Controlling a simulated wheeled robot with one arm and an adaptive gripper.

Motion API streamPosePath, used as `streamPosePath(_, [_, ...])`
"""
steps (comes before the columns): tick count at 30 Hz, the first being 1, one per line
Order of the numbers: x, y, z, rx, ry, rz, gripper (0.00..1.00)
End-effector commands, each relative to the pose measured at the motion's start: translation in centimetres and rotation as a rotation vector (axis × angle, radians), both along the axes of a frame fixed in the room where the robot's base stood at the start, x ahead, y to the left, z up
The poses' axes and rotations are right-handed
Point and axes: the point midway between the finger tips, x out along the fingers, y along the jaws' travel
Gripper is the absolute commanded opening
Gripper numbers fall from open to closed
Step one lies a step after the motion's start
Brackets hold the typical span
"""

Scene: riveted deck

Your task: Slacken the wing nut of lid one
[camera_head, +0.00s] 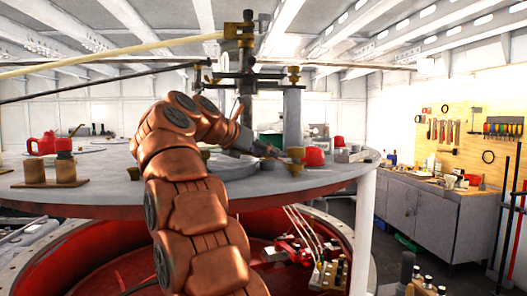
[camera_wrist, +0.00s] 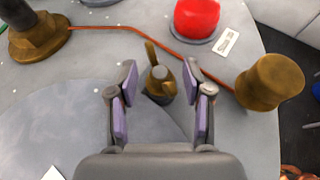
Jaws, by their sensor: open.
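A small brass wing nut (camera_wrist: 160,82) with upright wings sits on the grey deck plate in the wrist view. My gripper (camera_wrist: 160,88) is open, its two purple-padded fingers on either side of the wing nut with a gap at each side; I see no contact. A round grey lid (camera_wrist: 95,120) lies just left of and below the nut; I see no number on it. In the head view my gripper (camera_head: 268,151) is low over the right part of the round table-like plate (camera_head: 330,178), and the wing nut cannot be made out.
A brass post (camera_wrist: 268,82) stands close right of the fingers. A red dome (camera_wrist: 196,18) with a small label plate (camera_wrist: 227,44) is beyond. An orange wire (camera_wrist: 110,29) runs from a large brass nut (camera_wrist: 38,36) towards the post.

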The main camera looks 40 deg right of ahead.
Motion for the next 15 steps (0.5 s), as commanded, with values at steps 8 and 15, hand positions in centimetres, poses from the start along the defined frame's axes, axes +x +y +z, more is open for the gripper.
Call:
streamPosePath(8, [0.01,0.01,0.02,-0.001,0.000,0.000,0.24])
streamPosePath(15, [0.01,0.01,0.01,0.000,0.000,0.000,0.00])
